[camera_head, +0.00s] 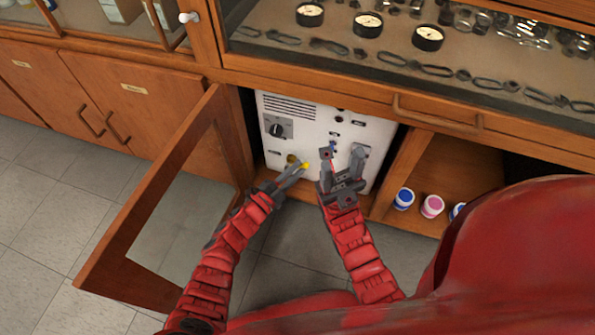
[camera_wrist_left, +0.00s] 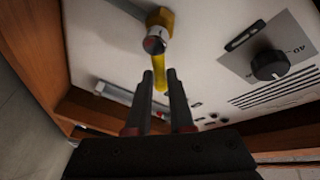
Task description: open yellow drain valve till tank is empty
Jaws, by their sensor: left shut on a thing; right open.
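The yellow drain valve (camera_head: 305,166) is low on the front of a white regulator unit (camera_head: 300,118). In the left wrist view its yellow lever (camera_wrist_left: 164,62) runs past a round hub with a dark and red face. My left gripper (camera_head: 299,171) is shut on the lever; in the left wrist view its fingertips (camera_wrist_left: 159,80) close around the lever's end. My right gripper (camera_head: 342,152) is open in front of the unit, to the right of the valve, with nothing seen between its fingers. The tank's fill level cannot be seen.
The unit stands in a cabinet bay with an open glass-paned door (camera_head: 150,215) on the left. A dark knob (camera_head: 279,129) is at the unit's upper left. Small jars (camera_head: 432,206) sit on a low shelf at right. A glass-fronted counter (camera_head: 400,45) hangs above.

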